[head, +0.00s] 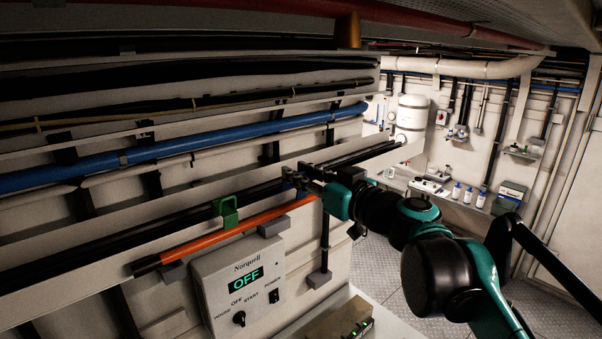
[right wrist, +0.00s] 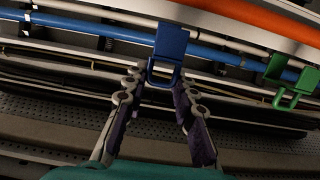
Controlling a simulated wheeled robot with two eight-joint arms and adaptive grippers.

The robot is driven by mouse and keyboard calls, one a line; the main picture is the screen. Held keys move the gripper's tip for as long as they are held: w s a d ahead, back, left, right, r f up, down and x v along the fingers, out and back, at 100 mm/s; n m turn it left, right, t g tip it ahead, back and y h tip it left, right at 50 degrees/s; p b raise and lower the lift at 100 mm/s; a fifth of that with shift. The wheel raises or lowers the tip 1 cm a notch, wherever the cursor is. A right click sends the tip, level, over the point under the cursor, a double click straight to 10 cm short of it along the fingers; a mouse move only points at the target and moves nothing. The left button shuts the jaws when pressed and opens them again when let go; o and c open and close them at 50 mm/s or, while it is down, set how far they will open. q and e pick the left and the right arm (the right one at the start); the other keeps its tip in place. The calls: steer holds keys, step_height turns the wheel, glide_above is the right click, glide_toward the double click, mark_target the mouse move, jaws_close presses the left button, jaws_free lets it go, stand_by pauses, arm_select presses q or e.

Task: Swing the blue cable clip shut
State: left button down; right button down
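The blue cable clip (right wrist: 171,42) sits at the top middle of the right wrist view, its loop-shaped end pointing at my gripper. In the head view it is mostly hidden behind my right gripper (head: 298,177), beside the right end of the orange cable. My right gripper (right wrist: 160,84) is open, with one finger on each side of the clip's loop. I cannot tell whether the fingers touch it. How far the clip stands open is unclear. My left gripper is in neither view.
A green clip (head: 228,212) sits at the orange cable (head: 240,234) and shows in the right wrist view (right wrist: 290,80). A control box (head: 240,285) reading OFF is below. A blue pipe (head: 200,149) runs behind. Open floor (head: 380,268) lies to the right.

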steer(key=shift+s+d+f+t+y+b, duration=0.3)
steer(key=shift+f+t+y+b, duration=0.5)
steer(key=shift+b, duration=1.05)
steer(key=shift+s+d+f+t+y+b, duration=0.15)
steer(key=shift+s+f+t+y+b, duration=0.3)
steer(key=shift+t+b, duration=1)
steer(key=shift+s+d+f+t+y+b, duration=0.2)
steer(key=shift+f+t+y+b, duration=0.45)
steer(key=shift+b, duration=1.55)
steer(key=shift+f, duration=0.1)
steer(key=c, duration=1.4)
jaws_free()
steer(key=shift+o, duration=0.2)
steer(key=shift+w+d, duration=0.1)
steer(key=shift+w, duration=0.05)
steer(key=v, duration=1.2)
